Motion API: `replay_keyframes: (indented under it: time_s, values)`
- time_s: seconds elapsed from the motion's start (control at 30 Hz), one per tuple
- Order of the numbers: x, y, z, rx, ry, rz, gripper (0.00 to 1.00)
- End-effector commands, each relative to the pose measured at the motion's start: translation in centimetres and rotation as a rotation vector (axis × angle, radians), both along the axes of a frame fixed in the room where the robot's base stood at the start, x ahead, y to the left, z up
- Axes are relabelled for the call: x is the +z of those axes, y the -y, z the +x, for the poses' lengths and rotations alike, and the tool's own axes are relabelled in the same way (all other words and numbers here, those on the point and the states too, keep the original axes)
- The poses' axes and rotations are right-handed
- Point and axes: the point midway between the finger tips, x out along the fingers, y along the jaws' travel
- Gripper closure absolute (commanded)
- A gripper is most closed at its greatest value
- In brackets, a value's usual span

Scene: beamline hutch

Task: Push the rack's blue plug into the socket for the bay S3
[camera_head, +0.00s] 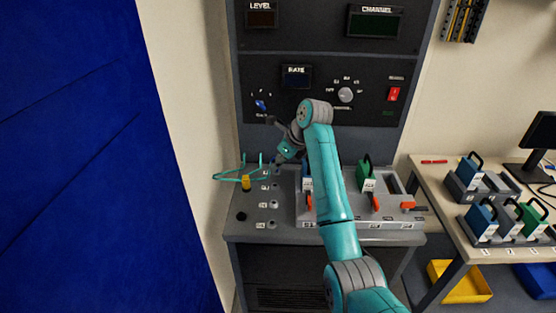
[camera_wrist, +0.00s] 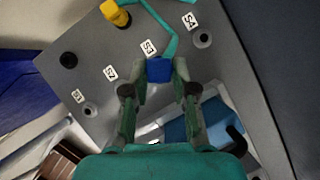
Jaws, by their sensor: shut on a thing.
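My gripper (camera_wrist: 159,89) is shut on the blue plug (camera_wrist: 159,70), which sits between the fingertips. In the wrist view the plug is beside the S3 label (camera_wrist: 149,47) and covers where that bay's socket lies. I cannot tell whether it touches the socket. In the head view my gripper (camera_head: 279,162) is at the back of the socket column, and the plug is not clearly visible. The S1 socket (camera_wrist: 90,110) and S4 socket (camera_wrist: 203,38) show uncovered. A teal cable (camera_wrist: 171,38) runs close to the plug.
A yellow plug (camera_head: 246,183) and a black round fitting (camera_head: 241,216) stand left of the sockets. The rack (camera_head: 312,216), with handled modules and orange levers, is to their right. The dark instrument panel (camera_head: 330,68) rises behind. A side table (camera_head: 430,180) holds more modules.

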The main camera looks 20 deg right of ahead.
Motion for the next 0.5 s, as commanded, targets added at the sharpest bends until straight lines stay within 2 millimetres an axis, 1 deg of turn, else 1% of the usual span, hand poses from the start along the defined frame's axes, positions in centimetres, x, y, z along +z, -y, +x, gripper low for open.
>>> replay_keyframes:
  time_s: [0.1, 0.5]
  values:
    - [-1.2, 0.0, 0.0, 0.000, -0.001, 0.000, 1.00]
    - [-4.3, 0.0, 0.0, 0.001, -0.002, -0.001, 1.00]
